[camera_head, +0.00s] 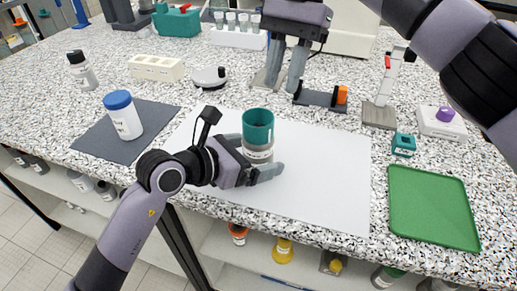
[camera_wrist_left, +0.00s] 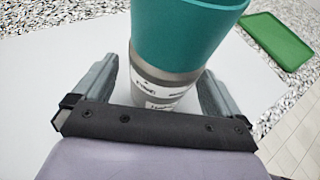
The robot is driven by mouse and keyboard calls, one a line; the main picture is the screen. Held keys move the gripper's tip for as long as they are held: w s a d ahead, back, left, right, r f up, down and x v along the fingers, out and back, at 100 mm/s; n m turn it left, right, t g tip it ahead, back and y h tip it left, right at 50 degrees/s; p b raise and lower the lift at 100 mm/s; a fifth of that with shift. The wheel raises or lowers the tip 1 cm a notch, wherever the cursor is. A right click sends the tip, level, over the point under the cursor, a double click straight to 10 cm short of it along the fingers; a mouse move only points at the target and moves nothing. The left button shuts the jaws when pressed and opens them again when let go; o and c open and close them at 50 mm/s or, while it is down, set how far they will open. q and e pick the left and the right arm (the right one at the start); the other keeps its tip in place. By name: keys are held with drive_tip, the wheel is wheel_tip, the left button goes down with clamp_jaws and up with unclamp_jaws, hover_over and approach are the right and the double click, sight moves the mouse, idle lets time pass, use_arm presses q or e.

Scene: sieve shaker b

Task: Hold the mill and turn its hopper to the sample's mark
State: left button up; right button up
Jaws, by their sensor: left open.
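The mill stands upright on the white sheet (camera_head: 330,170). It has a teal hopper (camera_head: 258,126) on a grey body (camera_head: 257,150) with white labels, whose print is too small to read surely. The hopper (camera_wrist_left: 185,35) and labelled body (camera_wrist_left: 160,85) also show in the left wrist view. My left gripper (camera_head: 262,172) is open, with its fingers on either side of the mill's body, below the hopper. My right gripper (camera_head: 283,80) hangs behind the mill, above the table, fingers apart and empty. A white bottle with a blue lid (camera_head: 122,115) stands on the dark mat (camera_head: 88,140).
A green tray (camera_head: 432,208) lies at the right, with a small teal block (camera_head: 403,145) behind it. A scale-like device with a purple knob (camera_head: 443,118) and a stand (camera_head: 380,112) are at the right. A cream rack (camera_head: 157,67) and round grey device (camera_head: 210,77) stand behind.

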use_arm(q)
drive_tip(key=v, duration=1.1)
drive_tip(key=shift+f, duration=0.1)
drive_tip(key=shift+s, duration=0.1)
